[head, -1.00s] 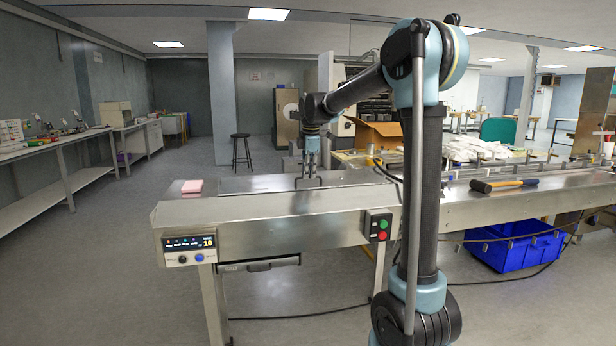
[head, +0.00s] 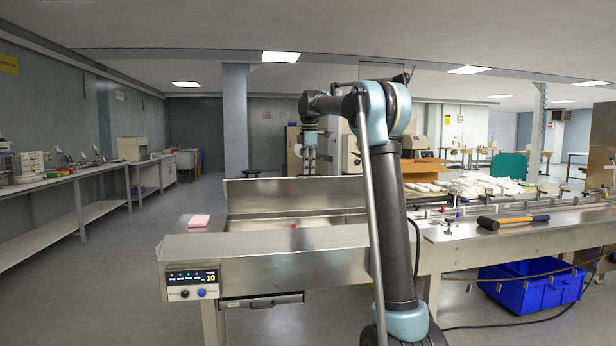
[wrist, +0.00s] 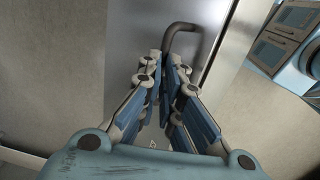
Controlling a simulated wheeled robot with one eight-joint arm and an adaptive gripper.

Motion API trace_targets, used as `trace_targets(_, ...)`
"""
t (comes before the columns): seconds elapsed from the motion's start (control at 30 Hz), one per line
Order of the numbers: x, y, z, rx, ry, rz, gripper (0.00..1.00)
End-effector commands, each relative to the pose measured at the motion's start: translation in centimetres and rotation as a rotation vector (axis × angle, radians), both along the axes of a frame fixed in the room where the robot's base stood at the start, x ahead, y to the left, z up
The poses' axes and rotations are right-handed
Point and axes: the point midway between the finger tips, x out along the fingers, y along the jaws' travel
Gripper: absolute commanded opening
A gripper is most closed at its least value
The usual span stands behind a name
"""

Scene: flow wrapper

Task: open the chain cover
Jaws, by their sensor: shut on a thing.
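The chain cover (head: 258,196) is a long grey metal panel standing up along the far side of the wrapper's bed. The channel (head: 262,220) in front of it is uncovered, with a small red part (head: 294,226) in it. My gripper (head: 309,168) is at the cover's upper edge. In the wrist view, my gripper (wrist: 172,78) is shut on the cover's dark bent handle (wrist: 184,32), and the cover's metal face (wrist: 135,40) shows beside it. The fingers hide the lower part of the handle.
A hammer (head: 512,220) lies on the right part of the machine. A blue crate (head: 530,287) stands on the floor below. The floor at left is clear.

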Motion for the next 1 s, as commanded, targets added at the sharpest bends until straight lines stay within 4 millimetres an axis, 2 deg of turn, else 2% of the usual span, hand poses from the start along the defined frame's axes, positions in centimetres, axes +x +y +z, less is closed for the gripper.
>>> trace_targets(0.07, 1.2, -0.1, 0.0, 0.007, -0.001, -0.005, 0.00)
trace_targets(0.2, 1.6, -0.5, -0.5, 0.006, 0.004, -0.009, 0.28)
trace_targets(0.43, 0.0, -1.1, 0.9, 0.005, -0.006, -0.014, 0.28)
trace_targets(0.67, -0.7, -1.0, 2.1, 0.005, -0.011, -0.013, 0.28)
trace_targets(1.0, -1.1, -1.1, 7.3, 0.005, -0.010, -0.012, 0.28)
